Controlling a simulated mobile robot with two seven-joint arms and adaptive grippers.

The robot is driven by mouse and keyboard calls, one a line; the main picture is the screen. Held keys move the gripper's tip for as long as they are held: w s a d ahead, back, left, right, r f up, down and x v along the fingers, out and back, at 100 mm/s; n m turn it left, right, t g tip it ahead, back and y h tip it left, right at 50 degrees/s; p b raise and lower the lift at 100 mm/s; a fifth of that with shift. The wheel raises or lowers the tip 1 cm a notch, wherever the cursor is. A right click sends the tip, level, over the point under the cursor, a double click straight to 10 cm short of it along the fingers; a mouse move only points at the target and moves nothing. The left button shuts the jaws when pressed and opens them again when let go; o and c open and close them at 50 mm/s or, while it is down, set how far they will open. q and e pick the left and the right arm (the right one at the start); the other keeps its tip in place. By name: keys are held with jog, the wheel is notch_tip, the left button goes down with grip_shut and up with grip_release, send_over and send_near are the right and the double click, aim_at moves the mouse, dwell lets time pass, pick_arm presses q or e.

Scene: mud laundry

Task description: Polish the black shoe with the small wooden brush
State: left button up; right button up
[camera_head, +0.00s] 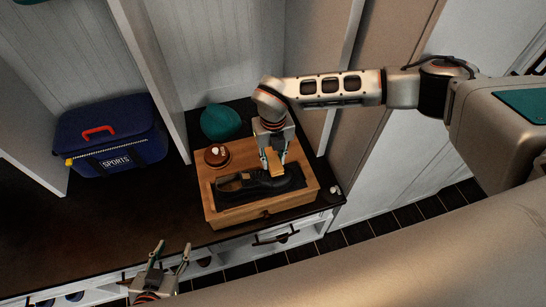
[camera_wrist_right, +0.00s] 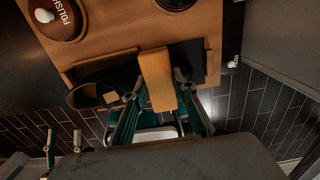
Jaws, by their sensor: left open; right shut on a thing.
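The black shoe (camera_head: 258,184) lies on a dark mat (camera_head: 235,200) on top of a wooden box (camera_head: 295,200). My right gripper (camera_head: 274,164) is shut on the small wooden brush (camera_head: 275,168), right over the shoe. Whether the brush touches the shoe is hard to tell. In the right wrist view the brush (camera_wrist_right: 157,80) sits between the fingers and hides part of the shoe (camera_wrist_right: 90,93). My left gripper (camera_head: 172,252) is open and empty, in front of the bench at the lower left.
A round brown polish tin (camera_head: 217,156) stands at the box's back left corner. A teal round thing (camera_head: 220,122) sits behind the box. A blue sports bag (camera_head: 112,138) is on the bench (camera_head: 110,215) at the left. The bench between bag and box is clear.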

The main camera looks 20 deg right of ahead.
aim_at(276, 167)
jog(key=shift+s+r+p, duration=0.15)
jog(key=shift+s+p, duration=0.85)
jog(key=shift+s, duration=0.35)
jog(key=shift+s+d, duration=0.1)
jog(key=shift+s, duration=0.25)
jog(key=shift+w, duration=0.15)
jog(key=shift+w+b, duration=0.65)
jog(key=shift+w, duration=1.05)
jog(key=shift+s, duration=0.15)
